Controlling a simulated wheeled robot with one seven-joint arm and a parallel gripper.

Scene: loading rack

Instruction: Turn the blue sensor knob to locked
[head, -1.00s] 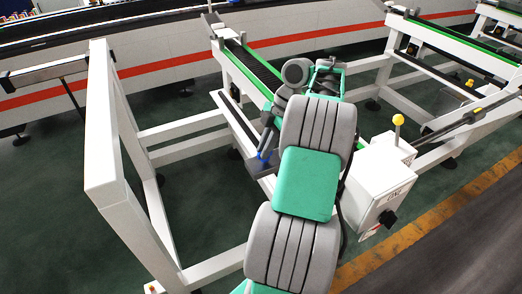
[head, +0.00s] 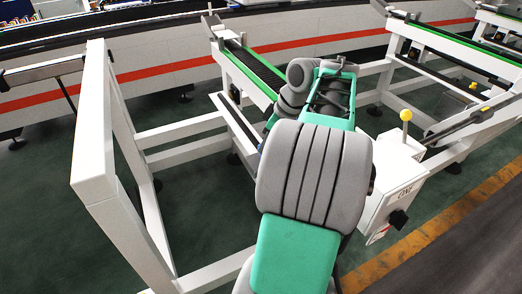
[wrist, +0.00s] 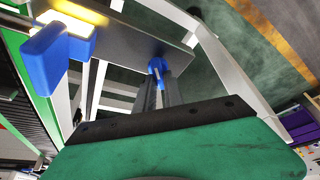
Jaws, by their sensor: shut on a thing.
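In the wrist view, the small blue knob (wrist: 156,66) sits at the edge of a grey metal plate (wrist: 135,42). My gripper (wrist: 159,77) reaches it with two dark narrow fingers, shut on the knob from both sides. The fingertips partly cover the knob, and I cannot tell which setting it points to. A larger blue block (wrist: 50,58) with a lit pale face stands at the left of the same plate, apart from the fingers. In the head view, my own arm hides the gripper and the knob.
A conveyor with a dark belt and green edges (head: 250,72) runs behind my arm. A white control box (head: 392,200) with a black rotary switch (head: 397,219) and a yellow-topped post (head: 406,115) stand to the right.

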